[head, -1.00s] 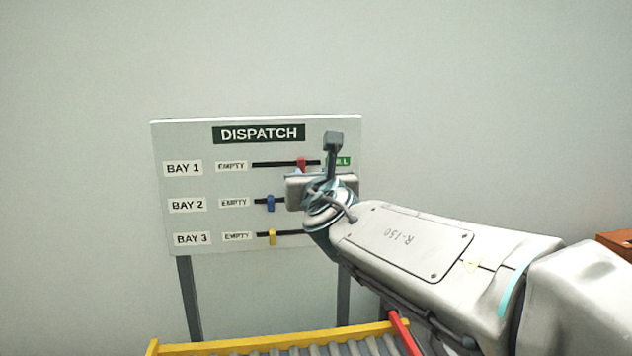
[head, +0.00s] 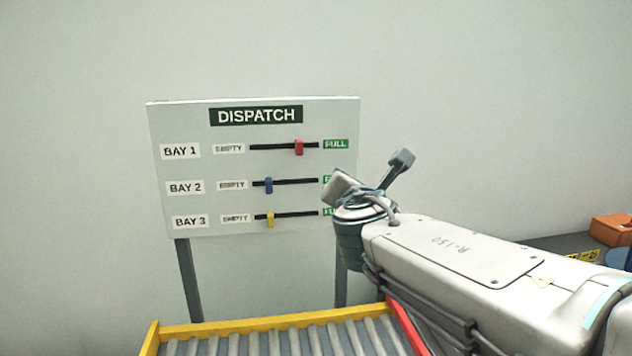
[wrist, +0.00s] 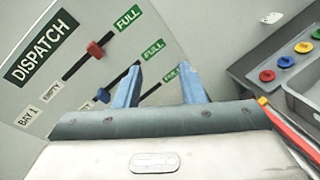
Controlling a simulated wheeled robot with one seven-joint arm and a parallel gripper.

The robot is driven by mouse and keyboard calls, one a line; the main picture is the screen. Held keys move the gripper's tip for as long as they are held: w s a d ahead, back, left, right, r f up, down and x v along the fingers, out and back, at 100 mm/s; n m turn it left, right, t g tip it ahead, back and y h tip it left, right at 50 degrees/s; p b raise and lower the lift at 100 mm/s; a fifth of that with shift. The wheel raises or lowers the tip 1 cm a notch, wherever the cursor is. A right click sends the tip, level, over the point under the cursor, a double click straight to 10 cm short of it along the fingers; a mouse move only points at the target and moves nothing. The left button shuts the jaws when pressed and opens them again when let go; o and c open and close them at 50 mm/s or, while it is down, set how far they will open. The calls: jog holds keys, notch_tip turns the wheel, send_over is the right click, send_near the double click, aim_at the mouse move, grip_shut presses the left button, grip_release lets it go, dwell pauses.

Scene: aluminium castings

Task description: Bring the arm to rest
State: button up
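My gripper (wrist: 161,78) shows in the wrist view with its two blue fingers apart and nothing between them. The red slider (head: 298,147) on the Bay 1 track sits past the middle, toward FULL. The blue slider (head: 268,185) of Bay 2 and the yellow slider (head: 270,219) of Bay 3 sit near EMPTY. The red slider also shows in the wrist view (wrist: 95,50), apart from the fingers.
A roller conveyor (head: 262,331) with a yellow frame and red side rail (head: 405,325) lies below the board. An orange box (head: 610,229) stands at the far right. The wrist view shows a grey counter (wrist: 252,69) with several coloured round pieces. The wall above is bare.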

jog(key=s+d+f+m+g+h, duration=0.2)
jog(key=s+d+f+m+g, duration=0.3)
jog(key=f+m, duration=0.35)
jog(key=s+d+f+m+g+h, duration=0.25)
jog(key=s+d+f+m, duration=0.25)
jog(key=d+f+m, duration=0.3)
jog(key=s+a+f+m+g+y, duration=0.2)
jog(key=s+f+m+g, duration=0.1)
jog(key=s+f+m, duration=0.2)
jog(key=s+a+f+m+g+y, duration=0.3)
jog(key=s+f+m, duration=0.1)
jog(key=s+m, duration=0.3)
jog(key=shift+s+f+m, duration=0.3)
jog(key=shift+f+m, duration=0.05)
jog(key=shift+m, duration=0.2)
dwell(0.9)
